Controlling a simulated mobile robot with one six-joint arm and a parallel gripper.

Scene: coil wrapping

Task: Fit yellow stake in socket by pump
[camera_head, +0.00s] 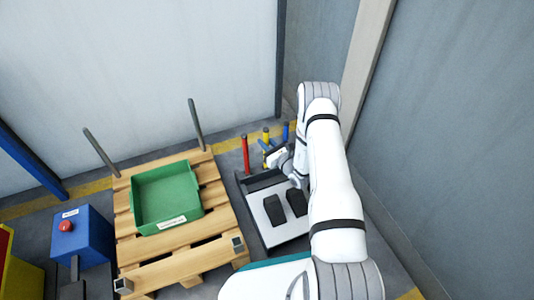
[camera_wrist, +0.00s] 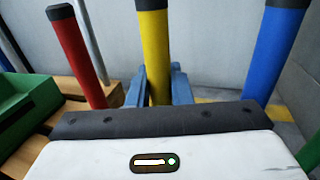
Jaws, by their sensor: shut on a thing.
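The yellow stake (camera_head: 266,136) stands upright in the rack between the red stake (camera_head: 245,155) and the blue stake (camera_head: 286,131). In the wrist view the yellow stake (camera_wrist: 154,50) has a dark cap and passes between the blue-grey fingers of my gripper (camera_wrist: 158,88), which is shut on it. Its lower end is hidden behind my gripper body. The pallet (camera_head: 215,205) has metal sockets at its near corners, one at the near left (camera_head: 123,285) and one at the near right (camera_head: 238,243). I cannot tell for sure which thing is the pump.
A green tray (camera_head: 138,205) sits on the pallet, with grey stakes at the far-left (camera_head: 101,152) and far-right (camera_head: 196,123) corners. A blue box (camera_head: 85,245) with a red button stands left of the pallet. A grey wall (camera_head: 440,130) is close on the right.

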